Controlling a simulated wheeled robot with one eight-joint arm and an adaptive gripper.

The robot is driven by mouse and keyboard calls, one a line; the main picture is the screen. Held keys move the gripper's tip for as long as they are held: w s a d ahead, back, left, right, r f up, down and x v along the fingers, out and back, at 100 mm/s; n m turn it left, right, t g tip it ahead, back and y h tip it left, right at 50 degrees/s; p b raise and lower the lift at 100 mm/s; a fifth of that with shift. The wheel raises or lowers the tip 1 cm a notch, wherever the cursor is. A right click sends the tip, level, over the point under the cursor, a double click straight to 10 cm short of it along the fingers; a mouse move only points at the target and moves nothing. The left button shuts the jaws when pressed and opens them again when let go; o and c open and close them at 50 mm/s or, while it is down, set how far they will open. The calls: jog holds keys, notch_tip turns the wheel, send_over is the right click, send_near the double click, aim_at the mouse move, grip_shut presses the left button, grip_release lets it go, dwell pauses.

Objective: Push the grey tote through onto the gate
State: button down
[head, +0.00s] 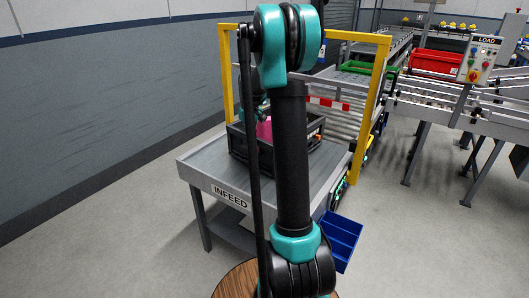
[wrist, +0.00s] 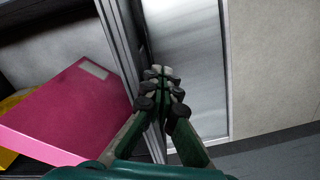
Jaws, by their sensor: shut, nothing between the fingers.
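The dark grey tote (head: 237,142) stands on the grey INFEED table (head: 196,168), partly hidden behind my arm. A pink box (head: 264,130) is inside it and also shows in the wrist view (wrist: 70,112). The yellow gate frame (head: 369,108) stands behind the tote, with a red-and-white striped bar (head: 327,103) across its opening. In the wrist view my gripper (wrist: 160,73) is shut and empty. It points down beside the tote's wall (wrist: 122,45), over the bare metal tabletop (wrist: 190,50); I cannot tell whether it touches the wall. My arm hides the fingertips in the head view.
Rollers lie beyond the frame. A conveyor (head: 455,95) with a red crate (head: 435,61) and a LOAD control panel (head: 480,60) is at the right. A blue bin (head: 340,238) sits by the table's right side. A wall (head: 100,90) bounds the left; floor between is clear.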

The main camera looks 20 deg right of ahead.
jog(key=w+d, duration=0.9)
jog(key=d, duration=0.4)
jog(key=shift+w, duration=0.2)
dwell(0.7)
jog(key=shift+s+a, duration=0.55)
jog(key=shift+a, duration=0.15)
jog(key=shift+s+a, duration=0.5)
jog(key=shift+a, duration=0.2)
notch_tip(320, 180, up, 8)
dwell(0.6)
dwell(0.3)
